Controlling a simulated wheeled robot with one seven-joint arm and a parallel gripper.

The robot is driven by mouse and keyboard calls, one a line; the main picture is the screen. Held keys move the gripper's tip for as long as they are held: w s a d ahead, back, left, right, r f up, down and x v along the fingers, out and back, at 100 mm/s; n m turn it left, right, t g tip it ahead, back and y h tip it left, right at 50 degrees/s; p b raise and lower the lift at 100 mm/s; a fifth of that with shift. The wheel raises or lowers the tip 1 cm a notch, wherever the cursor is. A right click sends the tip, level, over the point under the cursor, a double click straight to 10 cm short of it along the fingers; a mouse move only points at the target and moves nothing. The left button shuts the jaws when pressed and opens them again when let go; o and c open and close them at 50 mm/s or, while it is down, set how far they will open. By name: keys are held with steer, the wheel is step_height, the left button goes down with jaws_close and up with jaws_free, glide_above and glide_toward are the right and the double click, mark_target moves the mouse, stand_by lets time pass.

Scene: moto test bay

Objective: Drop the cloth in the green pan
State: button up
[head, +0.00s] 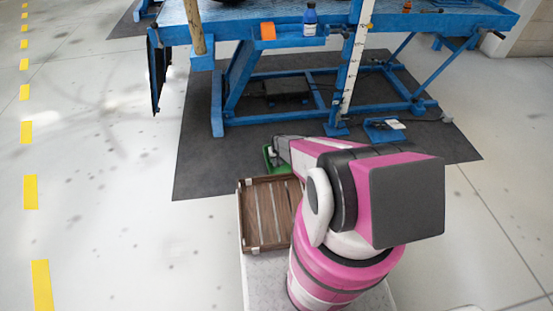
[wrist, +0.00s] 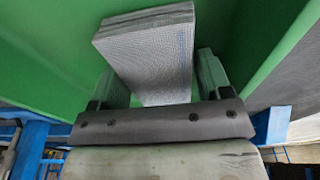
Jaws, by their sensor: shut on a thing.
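My gripper (wrist: 158,80) is shut on the cloth (wrist: 150,50), a grey folded pad with a fine weave, in the wrist view. The cloth sticks out beyond the fingers. The green pan (wrist: 45,60) fills the background behind the cloth; I cannot tell whether the cloth touches it. In the head view only a small part of the green pan (head: 268,157) shows, on the dark mat at the end of my arm. My arm hides the rest of the pan, and the cloth cannot be made out there.
The pale floor at left is clear.

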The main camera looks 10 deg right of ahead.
steer(key=shift+f, duration=0.35)
steer(key=o, duration=0.9)
steer(key=shift+f, duration=0.2)
steer(key=shift+d+r, duration=0.15)
steer(key=shift+r, duration=0.4)
steer(key=s+d+r, duration=0.1)
steer(key=s+r, duration=0.7)
steer(key=r, duration=0.9)
steer(key=s+r+g, duration=0.1)
steer(key=s+r, duration=0.7)
steer(key=r, duration=0.9)
steer(key=s+d+r+m, duration=0.1)
steer(key=s+r, duration=0.7)
steer(key=r, duration=0.9)
steer(key=shift+s+d+g, duration=0.3)
steer(key=shift+s, duration=0.1)
